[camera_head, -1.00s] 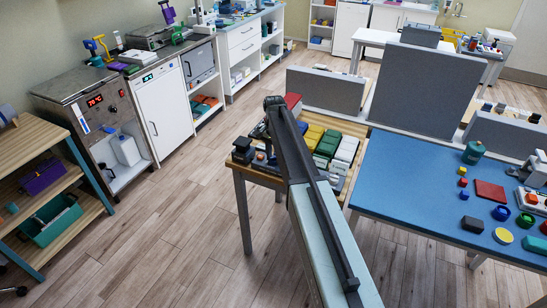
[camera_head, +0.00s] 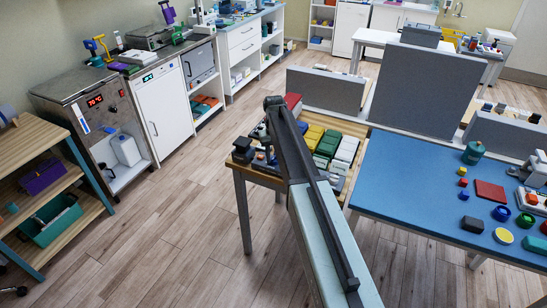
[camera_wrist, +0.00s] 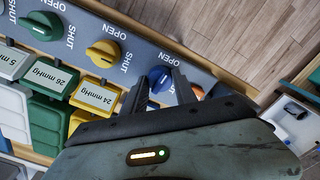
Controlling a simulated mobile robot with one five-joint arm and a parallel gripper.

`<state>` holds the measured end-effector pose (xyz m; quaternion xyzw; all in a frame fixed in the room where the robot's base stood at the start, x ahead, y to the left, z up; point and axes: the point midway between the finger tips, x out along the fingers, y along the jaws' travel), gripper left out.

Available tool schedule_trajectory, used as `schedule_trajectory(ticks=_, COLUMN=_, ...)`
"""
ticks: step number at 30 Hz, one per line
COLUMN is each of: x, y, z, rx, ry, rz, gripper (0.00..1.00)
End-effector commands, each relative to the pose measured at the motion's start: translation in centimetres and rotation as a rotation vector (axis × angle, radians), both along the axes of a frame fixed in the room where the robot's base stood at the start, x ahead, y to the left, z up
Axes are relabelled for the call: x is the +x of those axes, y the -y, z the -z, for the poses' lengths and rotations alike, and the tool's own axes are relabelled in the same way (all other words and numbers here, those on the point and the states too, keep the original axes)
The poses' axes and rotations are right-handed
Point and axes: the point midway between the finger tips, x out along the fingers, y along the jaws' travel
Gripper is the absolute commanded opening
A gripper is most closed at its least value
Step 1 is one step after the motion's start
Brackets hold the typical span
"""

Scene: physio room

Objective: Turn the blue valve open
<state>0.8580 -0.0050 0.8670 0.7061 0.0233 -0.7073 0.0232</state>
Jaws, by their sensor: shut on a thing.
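In the wrist view the blue valve (camera_wrist: 159,79) sits on a grey panel (camera_wrist: 205,78). The two dark fingers of my gripper (camera_wrist: 160,86) stand on either side of it and are shut on it. The word OPEN is printed just above the blue valve. Any SHUT mark of its own seems hidden behind the right finger. The fingers cover part of the knob, so its exact turn angle is hard to tell. In the head view my arm reaches over the wooden table, and the valve cannot be made out there.
On the same panel a yellow valve (camera_wrist: 104,53) and a green valve (camera_wrist: 40,25) stand to the left. Yellow and green blocks with pressure labels lie below them. In the head view a blue table (camera_head: 405,185) with small objects stands on the right. Open floor lies left.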

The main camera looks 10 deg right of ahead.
Motion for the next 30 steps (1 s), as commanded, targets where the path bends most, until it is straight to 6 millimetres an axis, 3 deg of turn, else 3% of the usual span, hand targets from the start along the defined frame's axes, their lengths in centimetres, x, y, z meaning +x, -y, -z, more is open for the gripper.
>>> schedule_trajectory(ticks=9, x=0.26, y=-0.01, z=-0.04, rx=0.000, ry=0.007, rz=-0.094, gripper=0.00)
schedule_trajectory(ticks=23, x=0.25, y=-0.01, z=-0.03, rx=0.000, ry=0.007, rz=-0.106, gripper=0.00)
schedule_trajectory(ticks=24, x=0.25, y=-0.01, z=-0.03, rx=0.000, ry=0.007, rz=-0.106, gripper=0.36)
schedule_trajectory(ticks=26, x=0.25, y=-0.01, z=-0.03, rx=0.000, ry=0.007, rz=-0.106, gripper=0.53)
schedule_trajectory(ticks=30, x=0.17, y=-0.02, z=-0.02, rx=0.000, ry=0.005, rz=-0.106, gripper=0.55)
